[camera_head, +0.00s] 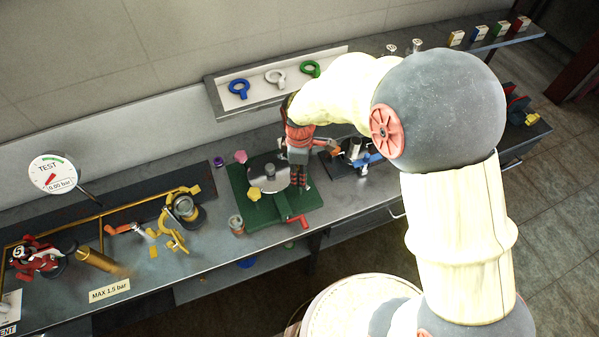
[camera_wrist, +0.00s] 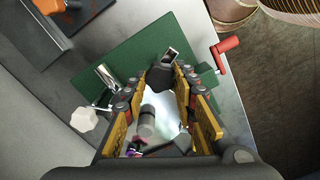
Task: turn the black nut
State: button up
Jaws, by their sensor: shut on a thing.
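The black nut (camera_wrist: 160,77) shows in the wrist view between my fingertips, in front of a metal bolt end (camera_wrist: 171,55). My gripper (camera_wrist: 161,78) is shut on it, with a yellow-padded finger on each side. In the head view my gripper (camera_head: 299,182) points down at the right part of the green plate (camera_head: 309,200), beside a pale disc (camera_head: 268,184). There my gripper hides the nut.
A red crank (camera_wrist: 228,46) sticks out at the plate's front edge, and a white knob (camera_wrist: 84,119) is on its far side. Yellow (camera_head: 253,194) and purple (camera_head: 240,157) knobs are near the disc. A blue-handled fixture (camera_head: 367,160) stands to the right.

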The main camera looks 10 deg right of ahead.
jog(key=m+p, duration=0.1)
jog(key=m, duration=0.6)
jog(key=shift+m, duration=0.4)
jog(key=m+p, duration=0.1)
jog(key=m, duration=0.7)
jog(key=shift+p, duration=0.3)
jog(key=m, duration=0.4)
jog(key=shift+m, duration=0.3)
jog(key=m, duration=0.3)
jog(key=shift+m+p, duration=0.3)
jog(key=shift+p, duration=0.05)
jog(key=m, duration=0.3)
jog(key=shift+m, duration=2.1)
